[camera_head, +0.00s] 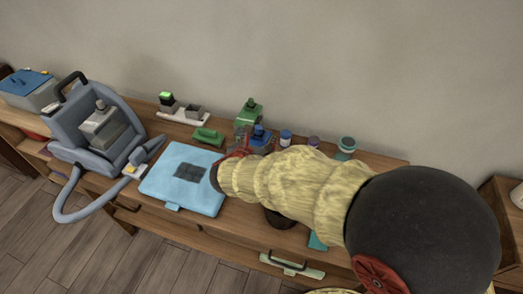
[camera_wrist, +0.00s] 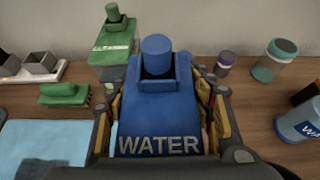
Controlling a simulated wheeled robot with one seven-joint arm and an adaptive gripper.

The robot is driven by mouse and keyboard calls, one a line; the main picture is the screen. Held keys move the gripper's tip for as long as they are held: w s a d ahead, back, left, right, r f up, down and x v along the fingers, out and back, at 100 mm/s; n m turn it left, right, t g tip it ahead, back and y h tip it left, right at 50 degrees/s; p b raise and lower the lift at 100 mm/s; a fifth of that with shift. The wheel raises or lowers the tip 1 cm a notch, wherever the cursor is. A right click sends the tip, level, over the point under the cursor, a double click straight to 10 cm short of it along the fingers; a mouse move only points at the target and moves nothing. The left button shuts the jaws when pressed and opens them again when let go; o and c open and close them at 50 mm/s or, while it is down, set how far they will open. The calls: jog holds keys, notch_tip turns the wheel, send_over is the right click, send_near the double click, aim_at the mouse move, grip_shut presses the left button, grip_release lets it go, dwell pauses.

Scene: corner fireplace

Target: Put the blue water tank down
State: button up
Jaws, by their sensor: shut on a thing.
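The blue water tank (camera_wrist: 158,105), with a round blue cap and the word WATER on its face, fills the middle of the wrist view. My gripper (camera_wrist: 163,115) is shut on it, with a finger against each side. In the head view the tank (camera_head: 261,137) shows only in part past my arm, above or on the wooden cabinet top (camera_head: 374,158). Its underside is hidden, so I cannot tell whether it touches the wood. A green-capped tank (camera_wrist: 114,45) stands behind it to the left.
A grey machine with a hose (camera_head: 85,130) stands far left. Several small jars, one teal-lidded (camera_head: 346,146), stand right.

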jog(key=shift+w+d+f, duration=0.1)
jog(key=shift+d+f, duration=0.05)
jog(key=shift+f, duration=0.05)
jog(key=shift+w+d+f+b, duration=0.15)
jog(key=shift+f+b, duration=0.75)
jog(key=shift+f, duration=0.9)
jog(key=o, duration=1.7)
